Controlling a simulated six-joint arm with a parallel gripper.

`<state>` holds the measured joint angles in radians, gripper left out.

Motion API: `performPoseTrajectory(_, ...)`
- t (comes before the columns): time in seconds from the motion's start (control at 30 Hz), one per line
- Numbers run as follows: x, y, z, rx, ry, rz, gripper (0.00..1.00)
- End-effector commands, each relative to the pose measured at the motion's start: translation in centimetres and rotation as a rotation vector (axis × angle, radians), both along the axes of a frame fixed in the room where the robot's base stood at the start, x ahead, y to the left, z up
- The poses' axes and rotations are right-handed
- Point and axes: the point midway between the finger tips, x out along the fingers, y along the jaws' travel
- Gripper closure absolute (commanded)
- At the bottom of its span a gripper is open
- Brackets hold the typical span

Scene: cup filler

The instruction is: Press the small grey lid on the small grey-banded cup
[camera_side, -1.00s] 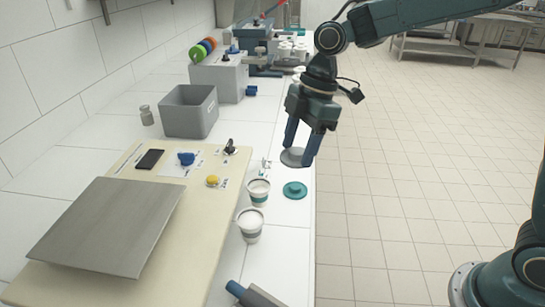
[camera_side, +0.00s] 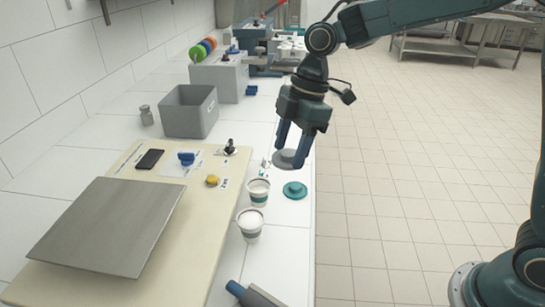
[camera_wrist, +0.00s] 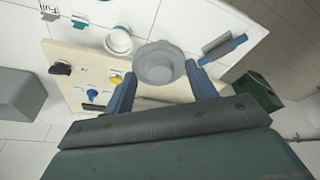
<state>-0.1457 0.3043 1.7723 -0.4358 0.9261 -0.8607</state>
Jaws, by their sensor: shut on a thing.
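My gripper (camera_side: 290,152) is shut on the small grey lid (camera_side: 286,160), a round disc held flat above the counter. In the wrist view the lid (camera_wrist: 158,66) sits between the two blue fingers. Two white cups stand upright and open below the gripper: a farther cup (camera_side: 258,190) and a nearer cup (camera_side: 249,225). The lid is apart from both, above and right of the farther cup. The wrist view shows one cup (camera_wrist: 118,42) just beside the lid.
A teal lid (camera_side: 295,190) lies on the counter right of the farther cup. A cream board (camera_side: 195,240) with a grey plate (camera_side: 110,225) and coloured knobs lies left. A grey bin (camera_side: 189,112) stands behind. A blue-handled tool (camera_side: 252,294) lies at the front.

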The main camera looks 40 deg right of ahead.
Motion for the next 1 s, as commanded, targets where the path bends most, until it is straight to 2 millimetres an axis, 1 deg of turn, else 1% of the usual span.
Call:
performPoseTrajectory(0.3,1.5,6.0,-3.9,-0.001,0.004,0.003,0.64)
performPoseTrajectory(0.43,1.7,7.8,-5.0,-0.003,0.001,0.001,0.64)
performPoseTrajectory(0.5,1.8,8.4,-5.4,-0.003,0.000,0.001,0.64)
performPoseTrajectory(0.6,1.9,8.6,-5.6,-0.004,0.000,-0.001,0.64)
performPoseTrajectory(0.83,1.8,8.6,-5.7,-0.004,0.000,-0.001,0.64)
performPoseTrajectory(1.0,1.8,8.6,-6.2,-0.004,0.000,-0.001,0.64)
